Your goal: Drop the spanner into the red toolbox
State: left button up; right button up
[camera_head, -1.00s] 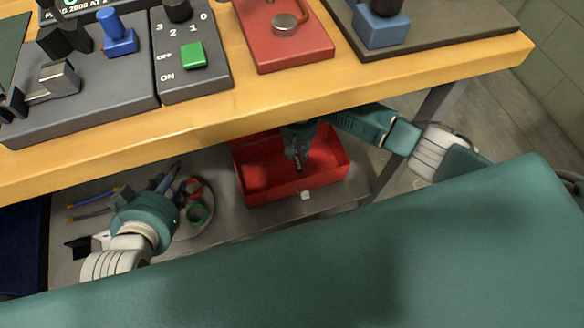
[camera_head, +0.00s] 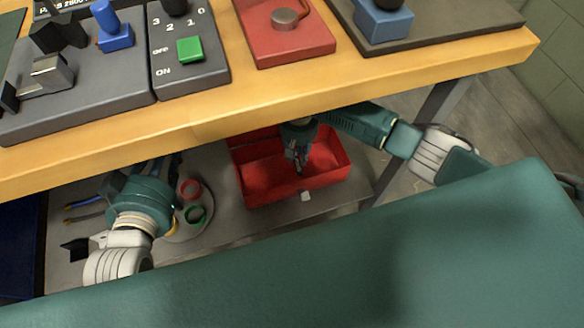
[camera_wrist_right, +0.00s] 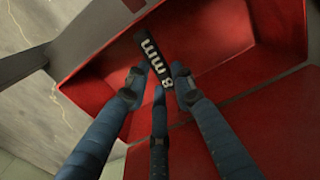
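The red toolbox (camera_head: 250,180) is open on the shelf under the bench. My right gripper (camera_head: 298,158) points down into it. In the right wrist view its fingers (camera_wrist_right: 158,90) are spread, with red toolbox surfaces (camera_wrist_right: 230,60) behind them. The dark spanner (camera_wrist_right: 150,52), marked "8 mm", shows between and beyond the fingertips, with gaps at its sides. I cannot tell whether it rests on the toolbox floor. My left gripper (camera_head: 160,172) is over the shelf at left; its fingers are mostly hidden.
A round tray (camera_head: 198,226) with a red ring (camera_head: 190,188) and a green ring (camera_head: 195,214) lies beside my left gripper. The wooden bench edge (camera_head: 250,115) overhangs the shelf. A bench leg (camera_head: 425,115) stands right of the toolbox.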

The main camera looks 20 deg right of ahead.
jog(key=o, duration=0.4)
jog(key=shift+o, duration=0.2)
jog(key=shift+r, duration=0.1)
notch_tip(320, 180, up, 12)
dwell(0.4)
